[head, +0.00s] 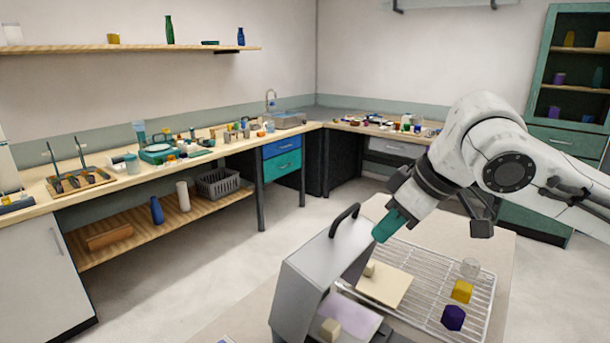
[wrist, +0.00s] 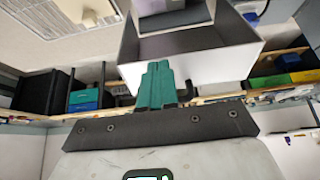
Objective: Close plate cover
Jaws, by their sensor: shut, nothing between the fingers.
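The plate cover (head: 318,268) is a grey metal box-like hood with a black arched handle (head: 344,219) on top. It stands on the near table, its open side facing right. A lilac plate (head: 352,316) with a small beige block lies at its opening. A cream plate (head: 393,289) with another block lies just behind. My gripper (head: 386,229) has teal fingers, shut and empty, pointing down just right of the handle. In the wrist view, the fingers (wrist: 157,68) reach in front of the grey cover (wrist: 225,58). I cannot tell whether they touch it.
A wire rack (head: 430,285) right of the plates holds a clear, a yellow (head: 462,291) and a purple piece (head: 453,317). The table (head: 492,240) is bare behind the rack. A cluttered counter (head: 220,150) runs along the back walls. Open floor lies between it and the table.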

